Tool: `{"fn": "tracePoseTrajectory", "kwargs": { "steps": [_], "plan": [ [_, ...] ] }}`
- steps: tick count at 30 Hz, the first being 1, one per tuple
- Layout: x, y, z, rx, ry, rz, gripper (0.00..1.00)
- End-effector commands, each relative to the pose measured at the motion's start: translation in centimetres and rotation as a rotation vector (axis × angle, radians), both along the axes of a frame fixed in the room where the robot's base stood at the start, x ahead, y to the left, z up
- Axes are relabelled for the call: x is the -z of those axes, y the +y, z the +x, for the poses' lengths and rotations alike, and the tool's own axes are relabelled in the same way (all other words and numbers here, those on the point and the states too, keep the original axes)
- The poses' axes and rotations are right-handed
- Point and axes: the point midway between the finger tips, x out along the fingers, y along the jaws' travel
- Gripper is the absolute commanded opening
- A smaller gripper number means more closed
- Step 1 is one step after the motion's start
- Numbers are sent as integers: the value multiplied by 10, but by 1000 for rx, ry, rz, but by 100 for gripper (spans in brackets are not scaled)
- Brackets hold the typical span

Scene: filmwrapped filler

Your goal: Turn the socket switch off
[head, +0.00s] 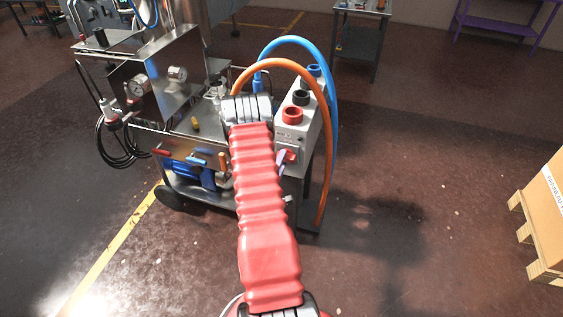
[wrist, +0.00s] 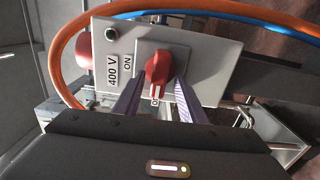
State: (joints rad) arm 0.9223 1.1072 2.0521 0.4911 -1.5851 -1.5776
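The grey socket box (head: 290,137) stands on the cart's right side in the head view. In the wrist view it fills the upper middle (wrist: 215,70), turned sideways. Its red rotary switch (wrist: 158,70) sits on a square plate with an "ON" label at the left. The handle's white-marked end points down in the picture, at a label partly hidden. My gripper (wrist: 158,88) is open, one purple finger on each side of the handle's lower end. I cannot tell whether the fingers touch it. In the head view my arm hides most of the gripper.
An orange hose (head: 324,150) and a blue hose (head: 335,110) loop over and beside the box. A carton on a pallet (head: 545,265) stands far right. The floor between is clear.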

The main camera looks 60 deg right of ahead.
Motion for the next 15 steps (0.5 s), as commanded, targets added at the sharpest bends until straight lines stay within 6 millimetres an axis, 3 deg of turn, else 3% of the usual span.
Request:
{"fn": "tracePoseTrajectory", "kwargs": {
  "steps": [5, 15],
  "plan": [
    [0, 19, -2, -2, 1, 2, 38],
    [1, 76, -10, -4, 3, 3, 38]
  ]
}}
